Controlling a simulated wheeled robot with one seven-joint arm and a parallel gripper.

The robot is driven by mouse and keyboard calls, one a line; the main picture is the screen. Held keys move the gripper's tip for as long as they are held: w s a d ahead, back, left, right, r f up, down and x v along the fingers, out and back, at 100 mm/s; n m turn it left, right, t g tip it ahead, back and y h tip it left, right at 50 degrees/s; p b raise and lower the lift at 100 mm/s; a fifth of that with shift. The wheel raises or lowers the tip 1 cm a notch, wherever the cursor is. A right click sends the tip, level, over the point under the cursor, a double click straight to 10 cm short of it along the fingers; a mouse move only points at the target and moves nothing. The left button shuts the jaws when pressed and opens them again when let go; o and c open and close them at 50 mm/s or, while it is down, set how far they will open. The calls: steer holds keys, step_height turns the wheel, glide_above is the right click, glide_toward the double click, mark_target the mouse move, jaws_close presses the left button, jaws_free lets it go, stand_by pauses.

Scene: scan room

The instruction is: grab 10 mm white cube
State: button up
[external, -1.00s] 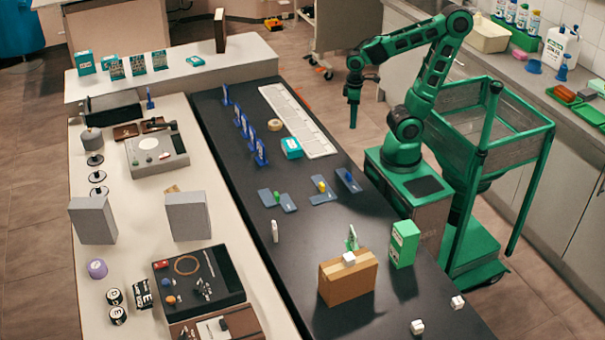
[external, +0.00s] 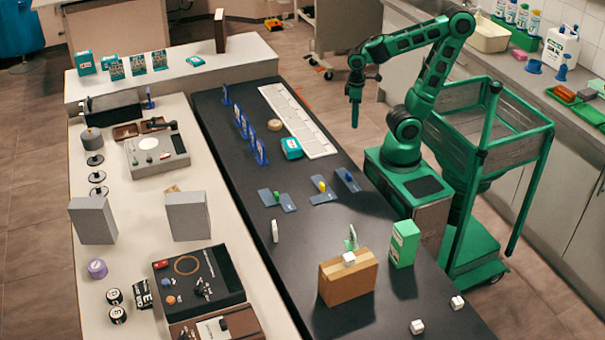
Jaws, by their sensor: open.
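Three small white cubes are in view. One white cube (external: 349,259) is at the top of the cardboard box (external: 347,281). A second white cube (external: 417,327) lies on the black table near the bottom edge of the picture, and a third white cube (external: 457,302) lies to its right, near the table's right edge. I cannot tell their sizes, so I cannot tell which is 10 mm. My gripper (external: 354,122) points down, open and empty, high beyond the table's right edge and far from all three cubes.
A green and white carton (external: 403,244) stands right of the cardboard box. A small green upright piece (external: 351,238) is by the box. Blue trays (external: 323,197) with small coloured items lie mid-table. The dark table surface (external: 370,214) between these trays and the box is mostly clear.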

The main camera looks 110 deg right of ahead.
step_height(320, 180, up, 6)
steer(key=w+a+n+t, duration=0.2)
steer(key=w+a+n, duration=0.25)
steer(key=w, duration=0.55)
steer(key=w+a+n+t, duration=0.25)
steer(key=w+a, duration=0.35)
steer(key=w, duration=0.4)
steer(key=w+a+f+n+t+y, duration=0.15)
steer(key=w+a+n, duration=0.3)
steer(key=a, duration=0.75)
steer(key=w+a+n+y, duration=0.25)
steer(key=w+a, duration=0.25)
steer(key=a, duration=0.8)
steer(key=n+g+y, duration=0.4)
steer(key=n+y, duration=0.5)
glide_above(456, 298)
steer(key=d, duration=0.3)
step_height(456, 298, down, 11)
steer(key=shift+s+f, duration=0.2)
steer(key=shift+f, duration=1.7)
step_height(456, 298, down, 4)
steer(key=shift+r, duration=0.2)
steer(key=shift+x, duration=1.5)
steer(key=shift+a+r, duration=0.1)
steer(key=shift+r, duration=0.15)
